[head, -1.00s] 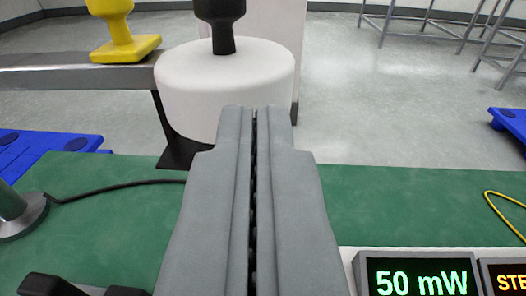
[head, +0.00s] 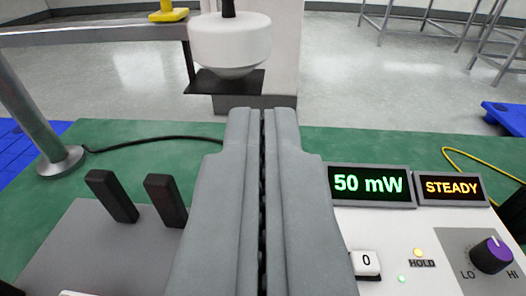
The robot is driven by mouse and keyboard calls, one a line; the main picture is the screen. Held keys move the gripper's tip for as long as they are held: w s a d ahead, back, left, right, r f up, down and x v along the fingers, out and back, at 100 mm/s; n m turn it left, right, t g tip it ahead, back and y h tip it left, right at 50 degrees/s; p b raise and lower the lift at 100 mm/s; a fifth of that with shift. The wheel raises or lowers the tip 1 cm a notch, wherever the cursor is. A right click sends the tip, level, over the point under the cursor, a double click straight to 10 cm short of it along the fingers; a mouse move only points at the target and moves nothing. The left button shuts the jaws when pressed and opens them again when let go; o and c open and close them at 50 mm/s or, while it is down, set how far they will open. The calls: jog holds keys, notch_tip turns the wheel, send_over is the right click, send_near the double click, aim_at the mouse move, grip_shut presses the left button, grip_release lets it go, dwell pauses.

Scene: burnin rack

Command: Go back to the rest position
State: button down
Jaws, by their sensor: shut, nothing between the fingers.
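My gripper (head: 262,115) is in the lower middle of the head view. Its two grey fingers are shut against each other with nothing between them. It points forward over the green mat (head: 400,146). The fingers hide part of the bench below them.
At right is a panel with a "50 mW" display (head: 370,185), a "STEADY" display (head: 453,187) and a purple knob (head: 491,254). At left are a metal post (head: 30,115) and two black levers (head: 112,196). A white rounded body (head: 230,45) stands ahead, beside a yellow piece (head: 166,14).

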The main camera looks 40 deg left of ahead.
jog(key=s+a+r+m+t+h, duration=0.1)
jog(key=s+a+r+t+h, duration=0.3)
jog(key=s+r, duration=0.6)
jog(key=s+a+r+m+t+h, duration=0.1)
jog(key=s+a+r+m+t, duration=0.1)
jog(key=s+a+r, duration=0.7)
jog(key=s+r+m+t+h, duration=0.1)
jog(key=s+r+m+h, duration=0.35)
jog(key=s, duration=1.15)
jog(key=s+a+f+g, duration=0.1)
jog(key=s+f, duration=0.3)
jog(key=s, duration=0.5)
jog(key=s+a+f+g+h, duration=0.1)
jog(key=s+f, duration=0.3)
jog(key=s, duration=0.6)
jog(key=s+a+f+g, duration=0.1)
jog(key=s+a+f, duration=0.2)
jog(key=s, duration=0.7)
jog(key=shift+a+f+h, duration=0.2)
jog(key=shift+f+h, duration=0.15)
jog(key=shift+f, duration=0.35)
